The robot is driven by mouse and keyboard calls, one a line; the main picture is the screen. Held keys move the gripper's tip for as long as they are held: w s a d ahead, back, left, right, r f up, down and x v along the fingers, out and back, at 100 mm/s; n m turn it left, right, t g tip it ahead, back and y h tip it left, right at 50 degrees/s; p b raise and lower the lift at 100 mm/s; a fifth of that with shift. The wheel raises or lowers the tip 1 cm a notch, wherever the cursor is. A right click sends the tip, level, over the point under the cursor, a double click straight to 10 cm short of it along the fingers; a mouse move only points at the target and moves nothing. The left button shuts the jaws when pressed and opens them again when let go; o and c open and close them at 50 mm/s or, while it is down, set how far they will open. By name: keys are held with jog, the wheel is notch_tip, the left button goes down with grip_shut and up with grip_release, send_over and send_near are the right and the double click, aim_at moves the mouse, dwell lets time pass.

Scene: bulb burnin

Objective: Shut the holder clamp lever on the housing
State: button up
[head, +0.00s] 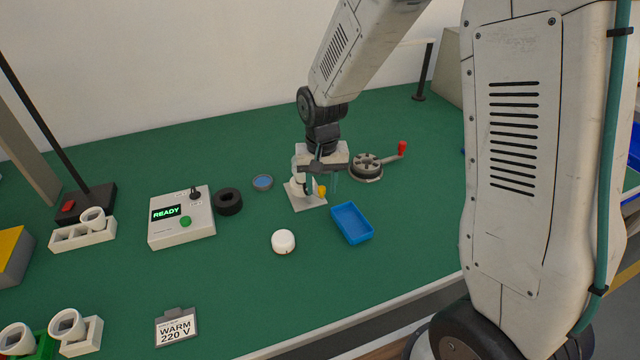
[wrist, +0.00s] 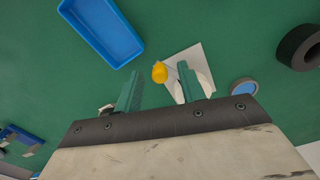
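The holder has a pale square base plate (head: 308,204), which also shows in the wrist view (wrist: 196,55). A white rounded part, probably the housing, stands on it, mostly hidden behind my gripper. The clamp lever's yellow knob (head: 322,190) is at the holder's right side; it shows clearly in the wrist view (wrist: 160,72). My gripper (head: 321,181) is above the holder, pointing down. Its two teal fingers are apart, and in the wrist view the knob appears between and just past the fingertips. I cannot tell whether either finger touches it. The lever arm is mostly hidden.
A blue tray (head: 352,223) lies right of the holder, a white round cap (head: 283,242) in front. A grey round fixture with a red-knobbed crank (head: 366,168) stands behind right. Left are a blue-topped disc (head: 262,183), a black ring (head: 228,202) and a control box reading READY (head: 182,232).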

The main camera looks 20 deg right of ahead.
notch_tip(320, 180, up, 8)
jog(key=shift+f, duration=0.15)
dwell(0.6)
jog(key=s+d+r+n, duration=0.1)
jog(key=s+r, duration=0.3)
jog(key=s, duration=0.4)
jog(key=s+d+r+n+t, duration=0.1)
jog(key=s+r, duration=0.3)
jog(key=s, duration=0.5)
jog(key=s+d+r+n, duration=0.1)
jog(key=s+d+r, duration=0.2)
jog(key=s, duration=0.6)
jog(key=shift+s+r, duration=0.25)
jog(key=shift+r, duration=0.65)
